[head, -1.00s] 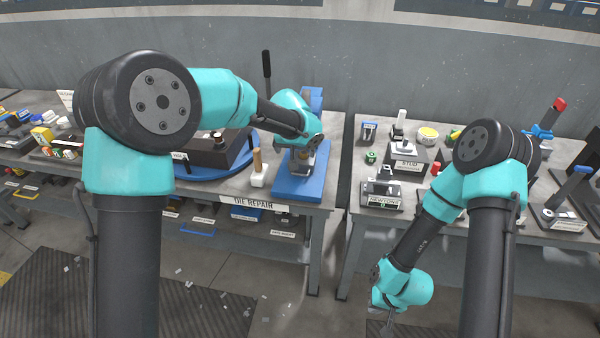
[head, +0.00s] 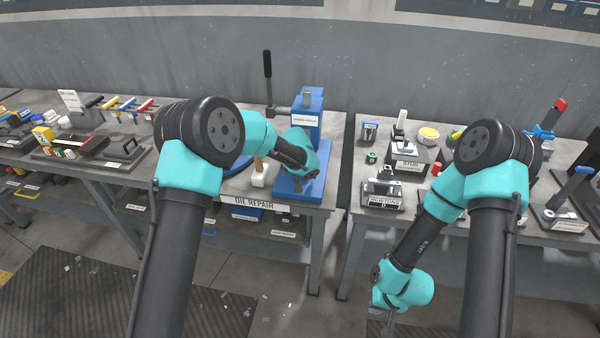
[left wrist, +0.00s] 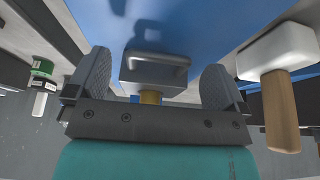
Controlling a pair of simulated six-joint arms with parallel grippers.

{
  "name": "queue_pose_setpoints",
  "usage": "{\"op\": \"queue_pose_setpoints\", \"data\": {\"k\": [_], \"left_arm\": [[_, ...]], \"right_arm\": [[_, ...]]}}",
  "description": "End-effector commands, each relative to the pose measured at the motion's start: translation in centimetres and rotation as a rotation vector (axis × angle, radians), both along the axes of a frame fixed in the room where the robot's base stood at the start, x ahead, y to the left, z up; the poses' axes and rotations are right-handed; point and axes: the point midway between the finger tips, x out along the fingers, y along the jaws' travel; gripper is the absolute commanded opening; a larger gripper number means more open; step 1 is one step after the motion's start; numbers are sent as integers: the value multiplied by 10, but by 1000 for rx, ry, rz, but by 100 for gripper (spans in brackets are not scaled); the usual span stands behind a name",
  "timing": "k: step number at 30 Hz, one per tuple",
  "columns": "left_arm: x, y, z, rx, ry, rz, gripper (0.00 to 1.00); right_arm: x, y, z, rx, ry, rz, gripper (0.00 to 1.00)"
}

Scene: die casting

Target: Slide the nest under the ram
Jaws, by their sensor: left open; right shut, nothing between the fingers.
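The blue press (head: 308,120) stands on the near right corner of the left bench, on a blue base (head: 308,188). The nest appears to be the grey block with a bar handle (left wrist: 155,68) in the left wrist view, over a blue surface with a brass-coloured piece beside it. My left gripper (left wrist: 155,78) is open, with one finger on each side of the block; I cannot tell whether they touch. In the head view my left wrist hides the nest and the ram's lower end. My right gripper (head: 377,304) is shut and empty, low in front of the right bench.
A mallet with a white head (head: 260,178) and wooden handle stands just left of the press; it also shows in the left wrist view (left wrist: 280,55). A long black lever (head: 267,65) rises at the press's left. The right bench (head: 350,190) holds several fixtures.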

Motion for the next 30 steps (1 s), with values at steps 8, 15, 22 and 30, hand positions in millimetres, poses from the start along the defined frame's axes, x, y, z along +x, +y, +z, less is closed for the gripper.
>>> {"op": "queue_pose_setpoints", "data": {"k": [8, 15, 22, 30], "left_arm": [[4, -1, -8, -1, -1, 1, 99], [3, -1, -8, -1, 0, 1, 89], [3, -1, -8, -1, 0, 1, 67], [3, -1, -8, -1, 0, 1, 41]], "right_arm": [[0, 0, 0, 0, 0, 0, 0], [0, 0, 0, 0, 0, 0, 0], [0, 0, 0, 0, 0, 0, 0], [0, 0, 0, 0, 0, 0, 0]]}}
